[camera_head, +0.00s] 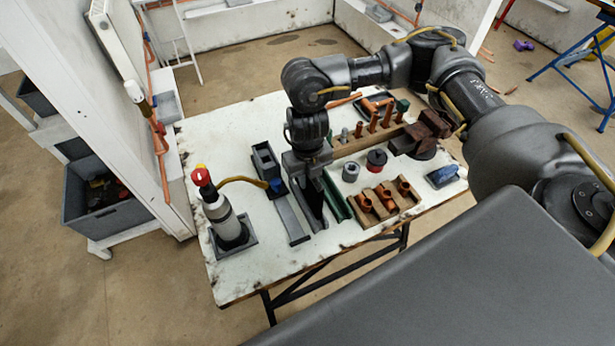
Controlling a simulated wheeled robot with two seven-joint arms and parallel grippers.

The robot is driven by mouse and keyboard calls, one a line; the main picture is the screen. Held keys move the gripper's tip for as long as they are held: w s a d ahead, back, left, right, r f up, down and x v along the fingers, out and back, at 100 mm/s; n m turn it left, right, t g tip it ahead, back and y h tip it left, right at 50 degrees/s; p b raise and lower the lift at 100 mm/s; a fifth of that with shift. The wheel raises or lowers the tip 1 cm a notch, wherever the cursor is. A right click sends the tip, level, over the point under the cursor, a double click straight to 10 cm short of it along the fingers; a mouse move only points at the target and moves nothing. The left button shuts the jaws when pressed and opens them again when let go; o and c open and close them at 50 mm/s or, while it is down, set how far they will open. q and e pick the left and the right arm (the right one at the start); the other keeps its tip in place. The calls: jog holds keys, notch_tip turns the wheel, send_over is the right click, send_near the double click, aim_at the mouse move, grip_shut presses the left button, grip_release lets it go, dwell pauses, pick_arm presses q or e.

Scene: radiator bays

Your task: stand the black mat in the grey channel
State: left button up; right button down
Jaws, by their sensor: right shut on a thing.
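My right gripper (312,200) reaches down over the middle of the table, with its arm coming in from the right. It is shut on a thin dark upright piece, which looks like the black mat (316,215). The dark fingers and the dark piece are hard to tell apart. The long narrow grey channel (291,222) lies on the table just left of the gripper. I cannot tell whether the mat's lower edge touches the table or the channel. My left gripper is not in view.
A gas torch (227,222) with a red knob stands on a dark square base to the left. A dark box (265,160) lies behind the channel. A green rail (336,197) and a wooden block with copper fittings (385,202) are to the right. The table's front left is bare.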

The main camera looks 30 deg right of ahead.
jog(key=shift+s+f, duration=0.15)
jog(key=shift+f, duration=0.05)
pick_arm(q)
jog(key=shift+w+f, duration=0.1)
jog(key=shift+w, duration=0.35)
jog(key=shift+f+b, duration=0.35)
jog(key=shift+b, duration=0.1)
pick_arm(e)
jog(key=shift+f, duration=0.6)
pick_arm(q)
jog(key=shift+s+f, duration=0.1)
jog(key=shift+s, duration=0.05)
pick_arm(e)
jog(key=shift+f, duration=0.1)
